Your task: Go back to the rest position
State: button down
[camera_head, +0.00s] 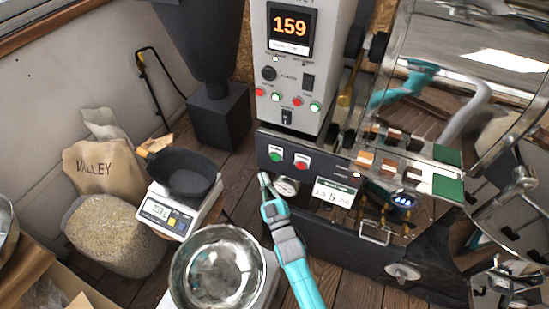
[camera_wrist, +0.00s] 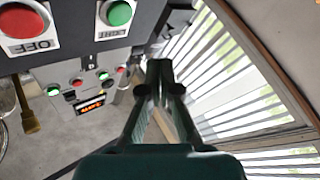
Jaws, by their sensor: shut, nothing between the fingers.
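My gripper (camera_head: 264,180) is at the end of my teal arm, near the middle of the head view. It is in front of the roaster's dark front panel, just below and left of the green button (camera_head: 275,155) and the red button (camera_head: 301,163). Its fingers are shut with nothing between them. In the wrist view my gripper (camera_wrist: 160,70) points up the picture, fingertips together. The red button (camera_wrist: 21,24) and the green button (camera_wrist: 119,13) show large at the upper left there. I cannot tell whether the fingertips touch the panel.
A control cabinet (camera_head: 340,40) reads 159. A black pan (camera_head: 186,173) sits on a white scale (camera_head: 168,214). A steel bowl (camera_head: 217,268) stands left of my arm. The shiny roaster (camera_head: 470,60) fills the right side. A bean sack (camera_head: 113,238) stands at left.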

dwell(0.3)
jog(key=s+d+f+m+g+h, duration=0.1)
jog(key=s+d+f, duration=0.1)
jog(key=s+d, duration=0.45)
jog(key=s+d+f+m+h, duration=0.15)
jog(key=s+d, duration=0.25)
jog(key=s, duration=0.5)
jog(key=s+d+f+m+g+h, duration=0.1)
jog(key=s+d+m+h, duration=0.1)
jog(key=s+d, duration=0.45)
jog(key=s+d+r+m+g+h, duration=0.1)
jog(key=s+r, duration=0.5)
jog(key=s, duration=0.6)
jog(key=s+d+r+m+g+h, duration=0.2)
jog(key=s+d+r+m, duration=0.2)
jog(key=s, duration=0.8)
notch_tip(320, 180, up, 3)
jog(key=shift+s+f, duration=0.1)
jog(key=shift+s, duration=0.1)
